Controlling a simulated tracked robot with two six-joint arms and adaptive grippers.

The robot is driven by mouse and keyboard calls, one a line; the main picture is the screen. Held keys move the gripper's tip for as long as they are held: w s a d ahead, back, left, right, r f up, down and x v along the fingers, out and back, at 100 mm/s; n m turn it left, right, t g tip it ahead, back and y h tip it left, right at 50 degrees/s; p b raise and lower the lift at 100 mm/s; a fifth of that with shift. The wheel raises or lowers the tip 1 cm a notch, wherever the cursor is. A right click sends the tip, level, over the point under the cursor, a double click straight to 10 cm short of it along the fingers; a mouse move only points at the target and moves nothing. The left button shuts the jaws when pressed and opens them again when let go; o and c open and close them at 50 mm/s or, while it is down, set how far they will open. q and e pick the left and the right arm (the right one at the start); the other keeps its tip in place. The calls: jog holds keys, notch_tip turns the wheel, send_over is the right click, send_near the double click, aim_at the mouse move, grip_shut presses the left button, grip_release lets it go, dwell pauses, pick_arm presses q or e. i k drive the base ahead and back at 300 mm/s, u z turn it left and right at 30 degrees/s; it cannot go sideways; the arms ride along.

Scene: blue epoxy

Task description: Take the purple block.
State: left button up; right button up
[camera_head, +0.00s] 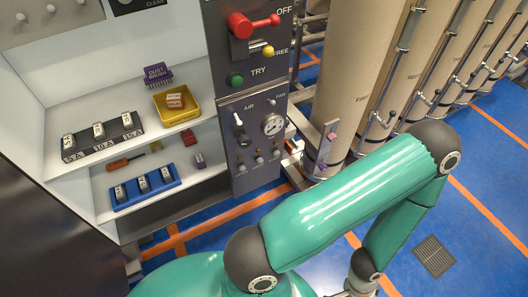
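A purple block-shaped item (158,74) lettered "DUST BRUSH" sits at the back of the upper white shelf, behind a yellow tray (189,113). It has a row of small teeth or bristles along its edge. A smaller grey-purple piece (200,161) stands on the lower shelf. I cannot tell whether it counts as a purple block. One green arm of mine (335,212) crosses the lower right, well away from the shelves. Its wrist (362,286) is cut by the bottom edge, and its fingertips are out of frame. My other gripper does not show.
A black holder (102,145) and a blue holder (146,195) carry white-topped modules. An orange-handled tool (120,163) and a red piece (189,137) lie on the lower shelf. A control panel (256,140) stands right of the shelves. Tall beige cylinders (358,95) stand farther right.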

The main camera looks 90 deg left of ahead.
aim_at(199, 158)
jog(key=z, duration=0.2)
jog(key=i, duration=1.35)
jog(key=u, duration=2.3)
jog(key=i, duration=0.25)
jog(key=u, duration=1.75)
jog(key=k, duration=0.6)
jog(key=u, duration=0.4)
jog(key=i, duration=1.6)
jog(key=z, duration=0.4)
